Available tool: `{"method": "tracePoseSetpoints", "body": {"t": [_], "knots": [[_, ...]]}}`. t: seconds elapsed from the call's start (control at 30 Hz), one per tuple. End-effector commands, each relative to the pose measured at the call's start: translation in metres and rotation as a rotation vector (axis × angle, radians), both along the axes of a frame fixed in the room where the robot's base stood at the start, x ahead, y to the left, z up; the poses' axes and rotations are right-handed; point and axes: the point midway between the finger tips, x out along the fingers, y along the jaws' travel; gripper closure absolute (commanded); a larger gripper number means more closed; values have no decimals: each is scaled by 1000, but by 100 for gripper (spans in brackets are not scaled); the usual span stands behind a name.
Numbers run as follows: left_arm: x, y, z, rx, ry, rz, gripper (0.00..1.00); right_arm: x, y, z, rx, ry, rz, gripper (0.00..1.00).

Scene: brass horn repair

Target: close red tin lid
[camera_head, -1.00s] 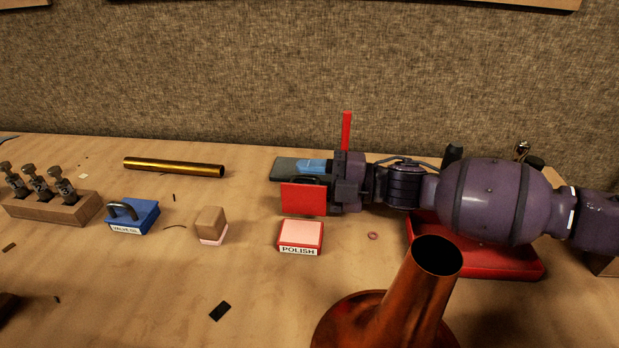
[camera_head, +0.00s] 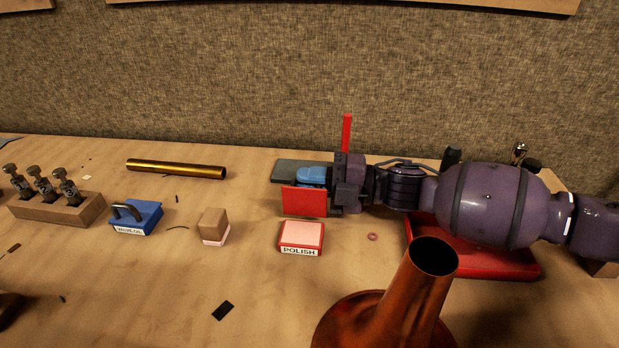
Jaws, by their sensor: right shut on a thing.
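The red tin (camera_head: 301,239) marked POLISH stands open on the bench, its pale pink top showing. Its red lid (camera_head: 304,202) stands upright at the tin's back edge, with its flat face towards me. My right gripper (camera_head: 333,186) reaches in from the right at the lid's right end and is shut. Its fingertips are partly hidden behind the lid, so the grip on the lid's handle does not show clearly. My left gripper is out of view.
A copper horn bell (camera_head: 415,285) stands in front, right of the tin. A wooden block (camera_head: 213,222), a blue valve oil tin (camera_head: 137,217) and a valve rack (camera_head: 57,208) stand left. A brass tube (camera_head: 176,168) lies behind. A grey slab (camera_head: 285,172) lies behind the lid.

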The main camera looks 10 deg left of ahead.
Motion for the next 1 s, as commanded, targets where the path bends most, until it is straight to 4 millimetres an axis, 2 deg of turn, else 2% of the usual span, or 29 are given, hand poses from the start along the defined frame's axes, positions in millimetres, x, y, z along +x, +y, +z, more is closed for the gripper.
{"method": "tracePoseSetpoints", "body": {"t": [0.07,0.23,0.6,1.0], "knots": [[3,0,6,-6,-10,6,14,-3,0,7,0,-48,-1,100],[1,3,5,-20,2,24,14,-10,0,12,1,-172,-2,100],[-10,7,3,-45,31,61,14,-26,0,13,0,-426,-1,100],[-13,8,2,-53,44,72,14,-34,0,11,0,-546,0,100]]}}
